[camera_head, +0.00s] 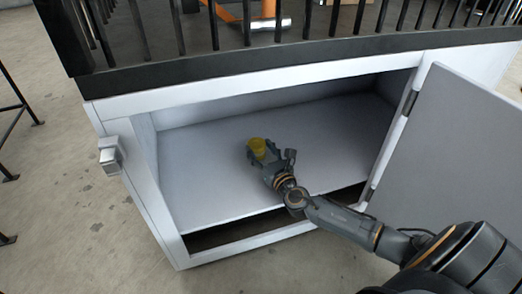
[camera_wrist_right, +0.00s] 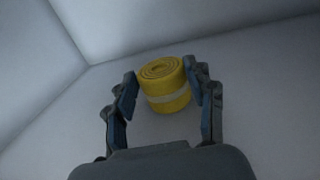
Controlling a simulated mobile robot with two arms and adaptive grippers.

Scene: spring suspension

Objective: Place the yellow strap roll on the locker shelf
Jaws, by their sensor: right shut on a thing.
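The yellow strap roll (camera_head: 257,147) is inside the open locker, over the middle of its shelf (camera_head: 215,190). My right gripper (camera_head: 268,155) reaches in from the front right and is shut on the roll. In the right wrist view, the coiled yellow roll (camera_wrist_right: 165,88) with a pale band sits between the two fingertips of the gripper (camera_wrist_right: 160,95). I cannot tell whether the roll touches the shelf. My left gripper is not in view.
The locker door (camera_head: 455,150) stands open on the right, beside my arm. A metal latch (camera_head: 110,155) is on the left of the frame. The shelf is bare around the roll. A dark railing (camera_head: 250,50) runs above the locker.

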